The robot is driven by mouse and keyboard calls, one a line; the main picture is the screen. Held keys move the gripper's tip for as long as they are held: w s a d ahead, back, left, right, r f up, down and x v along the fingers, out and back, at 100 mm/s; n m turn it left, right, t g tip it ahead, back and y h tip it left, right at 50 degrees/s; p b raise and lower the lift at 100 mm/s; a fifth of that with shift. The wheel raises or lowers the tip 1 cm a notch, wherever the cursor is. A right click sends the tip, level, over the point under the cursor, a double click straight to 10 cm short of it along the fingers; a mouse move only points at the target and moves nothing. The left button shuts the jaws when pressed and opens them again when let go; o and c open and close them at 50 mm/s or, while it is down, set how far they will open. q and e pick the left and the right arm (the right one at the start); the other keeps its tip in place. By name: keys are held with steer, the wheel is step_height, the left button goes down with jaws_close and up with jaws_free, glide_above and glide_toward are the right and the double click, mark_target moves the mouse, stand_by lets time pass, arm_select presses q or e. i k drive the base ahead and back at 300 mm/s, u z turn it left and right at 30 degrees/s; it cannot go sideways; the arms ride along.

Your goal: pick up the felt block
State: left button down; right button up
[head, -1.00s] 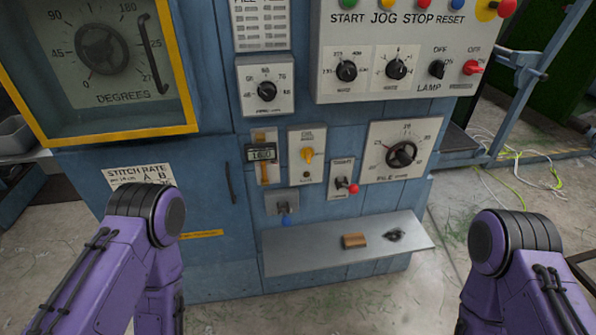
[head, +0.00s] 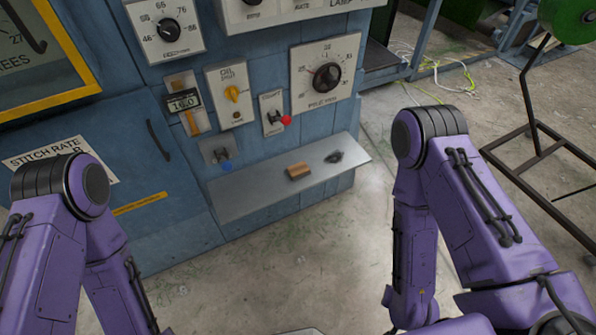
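A small orange-brown block, which looks like the felt block (head: 298,171), lies on a grey metal shelf (head: 255,194) at the front of the blue machine. It sits left of a dark tuft (head: 334,157) on the same shelf. Both my purple arms show in the head view, one at the left and one at the right, with their elbows nearest the machine. Neither gripper is in the picture. Nothing touches the block.
The blue machine (head: 180,240) fills the left and middle, with dials, switches and a red-knobbed lever (head: 286,120) above the shelf. A dark metal stand (head: 540,160) with a green roll (head: 570,18) stands at the right.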

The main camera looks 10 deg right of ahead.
mark_target(296, 171)
steer(key=u, duration=0.05)
steer(key=k, duration=0.55)
steer(key=z, duration=0.7)
steer(key=i, duration=0.35)
steer(key=z, duration=0.7)
steer(key=i, duration=0.85)
steer(key=u, duration=0.65)
steer(key=i, duration=0.6)
steer(key=u, duration=0.65)
